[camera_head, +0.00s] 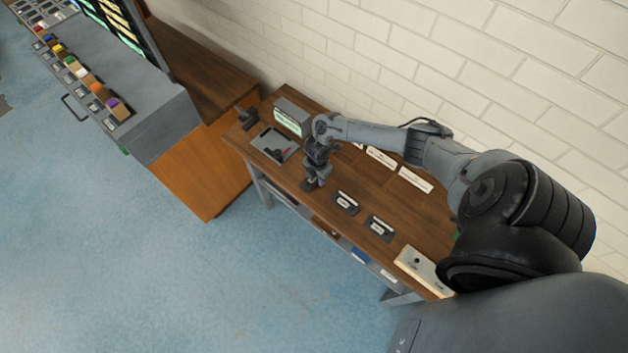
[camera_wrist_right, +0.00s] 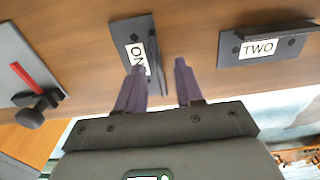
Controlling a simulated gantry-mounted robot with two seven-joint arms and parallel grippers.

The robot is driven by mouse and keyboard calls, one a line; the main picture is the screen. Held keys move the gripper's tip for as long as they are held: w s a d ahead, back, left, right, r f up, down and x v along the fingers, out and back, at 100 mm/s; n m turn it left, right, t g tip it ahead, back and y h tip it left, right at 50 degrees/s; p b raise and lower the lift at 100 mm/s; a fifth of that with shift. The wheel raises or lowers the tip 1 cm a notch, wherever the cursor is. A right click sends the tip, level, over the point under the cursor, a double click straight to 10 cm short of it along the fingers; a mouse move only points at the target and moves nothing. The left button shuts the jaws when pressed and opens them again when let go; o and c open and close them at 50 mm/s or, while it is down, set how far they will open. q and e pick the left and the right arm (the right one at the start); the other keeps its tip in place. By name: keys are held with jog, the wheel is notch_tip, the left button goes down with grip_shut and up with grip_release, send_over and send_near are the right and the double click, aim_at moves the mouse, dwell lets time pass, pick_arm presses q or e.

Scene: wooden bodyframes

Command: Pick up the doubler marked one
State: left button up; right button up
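The doubler marked ONE (camera_wrist_right: 127,32) is a dark plate with a raised flange and a white label, lying on the wooden table. My right gripper (camera_wrist_right: 160,64) is open, with its two purple-grey fingers apart. In the right wrist view the raised flange shows between the fingertips, the left one overlapping the label; I see no clear contact. In the head view my right gripper (camera_head: 313,183) is low over the table, largely hiding this doubler. The doubler marked TWO (camera_wrist_right: 262,46) lies to the right. My left gripper is not in view.
Another dark labelled part (camera_head: 379,228) lies farther right on the table (camera_head: 405,212). A grey tray (camera_head: 272,145) with a red-marked tool is at the left, beside a small display box (camera_head: 291,117). A cream box (camera_head: 421,270) sits at the right front. A brick wall stands behind.

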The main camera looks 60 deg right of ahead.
jog(key=shift+f, duration=0.45)
grip_shut()
jog(key=shift+r, duration=0.15)
